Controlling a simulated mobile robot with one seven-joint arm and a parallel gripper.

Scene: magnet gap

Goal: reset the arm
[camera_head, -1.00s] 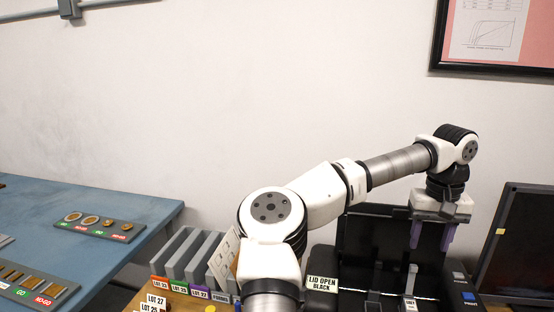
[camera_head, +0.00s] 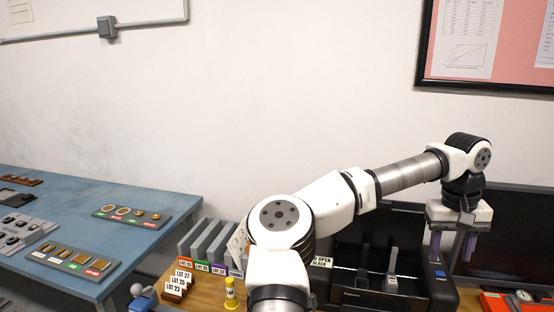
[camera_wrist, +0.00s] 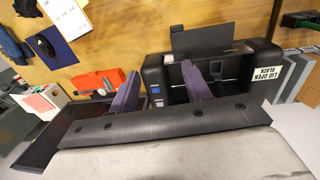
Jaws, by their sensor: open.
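My gripper (camera_head: 452,246) is at the right in the head view, at the end of my raised, outstretched arm. Its two purple fingers point down, apart, with nothing between them. They overlap the right side of a black machine (camera_head: 352,298) in the picture. In the wrist view my gripper (camera_wrist: 160,86) also shows two separate purple fingers, with the machine (camera_wrist: 153,73) behind them. Nothing appears held. The gap between fingers and machine cannot be judged exactly.
A blue table (camera_head: 60,197) with gauge trays is at the left. Lot signs (camera_head: 183,275), grey upright slabs and a yellow bottle (camera_head: 231,294) stand left of my arm. A dark monitor (camera_head: 510,235) and a red item (camera_head: 500,303) are at the right.

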